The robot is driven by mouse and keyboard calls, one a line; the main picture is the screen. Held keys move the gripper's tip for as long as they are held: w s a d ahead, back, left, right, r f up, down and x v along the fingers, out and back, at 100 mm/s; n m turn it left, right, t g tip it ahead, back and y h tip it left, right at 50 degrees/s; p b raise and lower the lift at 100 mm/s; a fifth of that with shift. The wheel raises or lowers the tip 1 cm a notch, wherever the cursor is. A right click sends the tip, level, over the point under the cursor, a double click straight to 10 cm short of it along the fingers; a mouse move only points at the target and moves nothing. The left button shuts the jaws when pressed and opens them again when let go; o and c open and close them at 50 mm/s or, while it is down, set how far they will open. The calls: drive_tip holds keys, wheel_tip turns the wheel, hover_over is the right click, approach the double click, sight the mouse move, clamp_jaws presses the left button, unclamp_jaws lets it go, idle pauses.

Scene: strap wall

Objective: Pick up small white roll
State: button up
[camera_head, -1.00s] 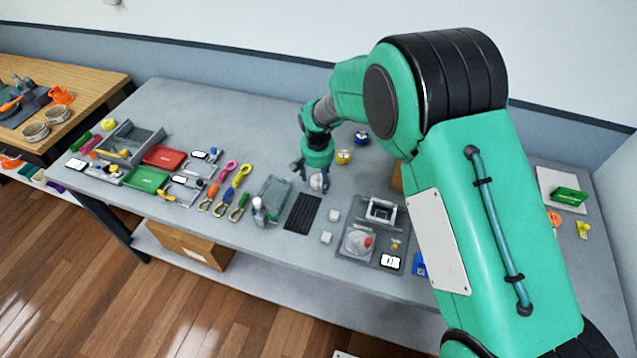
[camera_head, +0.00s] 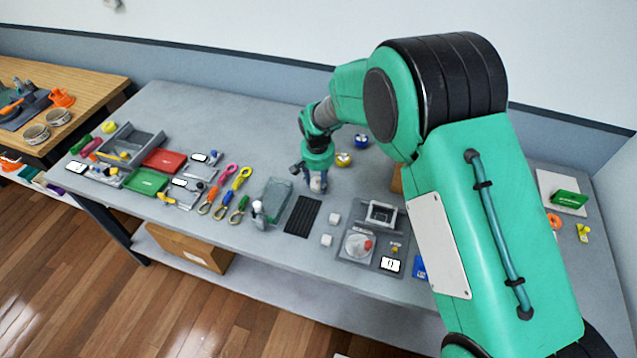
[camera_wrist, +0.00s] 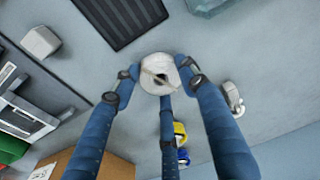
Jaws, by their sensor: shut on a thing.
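The small white roll (camera_wrist: 160,74) is between my gripper's fingers in the wrist view, with its dark centre hole facing the camera. My gripper (camera_wrist: 161,80) has blue fingers closed against the roll's sides, and a third finger reaches it from below. In the head view my gripper (camera_head: 318,188) is low over the grey table, just behind the black ribbed mat. The roll shows there only as a small pale patch (camera_head: 317,183) between the fingers. I cannot tell whether it still touches the table.
The black ribbed mat (camera_head: 303,215) and a clear grey tray (camera_head: 275,198) lie close by. A grey tray with parts (camera_head: 353,259) is farther right.

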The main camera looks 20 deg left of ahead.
sight(319, 183)
drive_tip(key=shift+r, duration=0.1)
drive_tip(key=shift+r, duration=0.5)
drive_tip(key=shift+s+d+r+p, duration=0.15)
drive_tip(key=shift+r+p, duration=0.15)
drive_tip(key=shift+r, duration=0.35)
drive_tip(key=shift+s+r+p, duration=0.1)
drive_tip(key=shift+r+p, duration=0.2)
drive_tip(key=shift+r, duration=0.3)
drive_tip(key=s+d, duration=0.3)
drive_tip(key=s, duration=0.1)
drive_tip(key=s+d+p, duration=0.1)
drive_tip(key=s+d, duration=0.1)
drive_tip(key=s, duration=0.2)
drive_tip(key=s+d+r, duration=0.1)
drive_tip(key=s+d, duration=0.2)
drive_tip(key=s, duration=0.1)
drive_tip(key=shift+s+d+r+p, duration=0.1)
drive_tip(key=shift+s+d+p, duration=0.2)
drive_tip(key=shift+s+p, duration=0.1)
drive_tip(key=shift+w, duration=0.1)
